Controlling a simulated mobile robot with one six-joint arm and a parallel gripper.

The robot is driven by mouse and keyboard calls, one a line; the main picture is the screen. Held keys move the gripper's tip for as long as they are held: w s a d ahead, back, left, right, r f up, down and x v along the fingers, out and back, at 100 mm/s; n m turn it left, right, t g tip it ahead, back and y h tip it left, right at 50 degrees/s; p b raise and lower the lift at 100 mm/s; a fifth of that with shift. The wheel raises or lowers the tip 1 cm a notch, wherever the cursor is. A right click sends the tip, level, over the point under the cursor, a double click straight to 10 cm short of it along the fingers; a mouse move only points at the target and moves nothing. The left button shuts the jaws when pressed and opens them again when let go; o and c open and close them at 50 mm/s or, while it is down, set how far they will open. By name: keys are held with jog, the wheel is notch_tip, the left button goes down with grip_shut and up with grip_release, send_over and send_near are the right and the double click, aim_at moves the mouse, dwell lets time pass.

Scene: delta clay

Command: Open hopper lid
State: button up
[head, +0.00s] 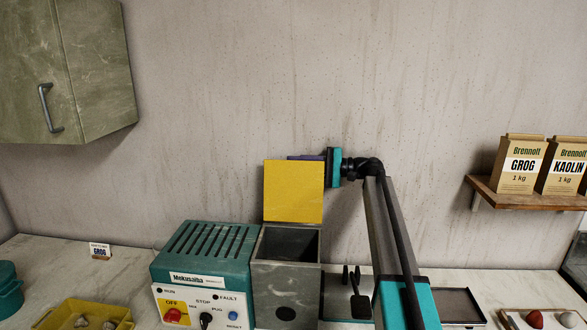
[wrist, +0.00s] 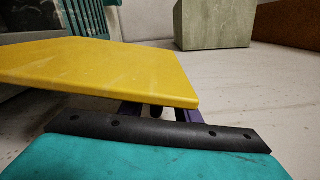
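The yellow hopper lid (head: 293,190) stands raised at the back of the grey hopper (head: 285,277), whose dark opening faces up uncovered. In the wrist view the lid (wrist: 100,72) spans the left and middle, just beyond my gripper's black plate. My gripper (head: 307,157) is at the lid's top edge, with a bit of purple finger showing above it. In the wrist view my purple fingers (wrist: 160,112) run under the lid, and their tips are hidden. I cannot tell whether they touch it or how far they are closed.
The teal machine body (head: 205,258) with its control panel adjoins the hopper on the left. A yellow tray (head: 72,306) sits at the front left. A wall cabinet (head: 65,70) hangs upper left. A shelf (head: 530,196) with grog and kaolin bags is at the right.

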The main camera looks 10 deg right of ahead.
jog(key=s+d+b, duration=0.2)
jog(key=d+b, duration=0.1)
jog(key=d, duration=0.9)
jog(key=shift+s, duration=0.25)
jog(key=shift+d, duration=0.1)
